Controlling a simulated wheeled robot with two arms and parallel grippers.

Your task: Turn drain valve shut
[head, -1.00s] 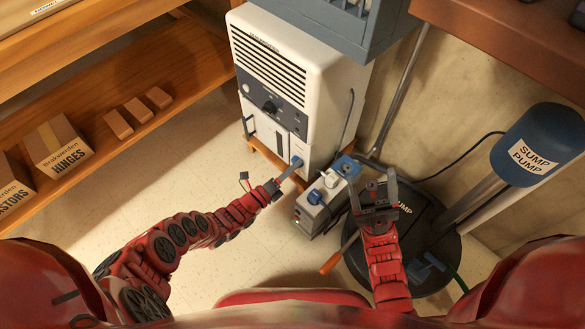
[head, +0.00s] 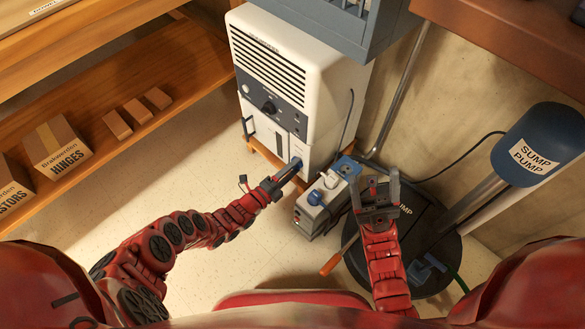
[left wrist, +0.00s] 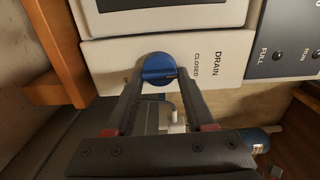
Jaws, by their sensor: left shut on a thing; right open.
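The drain valve is a round blue knob (left wrist: 158,66) on the lower front of a white dehumidifier-like unit (head: 300,45). It also shows in the head view (head: 298,162), partly behind my gripper. The panel beside it reads DRAIN and CLOSED; a label left of the knob is mostly hidden by a finger. My left gripper (head: 290,171) is shut on the knob, with one finger on each side in the left wrist view (left wrist: 158,78). My right gripper (head: 382,181) is open and empty, above the black sump lid.
A grey pump box with blue parts (head: 322,200) stands close right of my left gripper. The black sump lid (head: 440,235) and blue sump pump (head: 540,145) are at right. A wooden shelf with boxes (head: 58,145) is at left.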

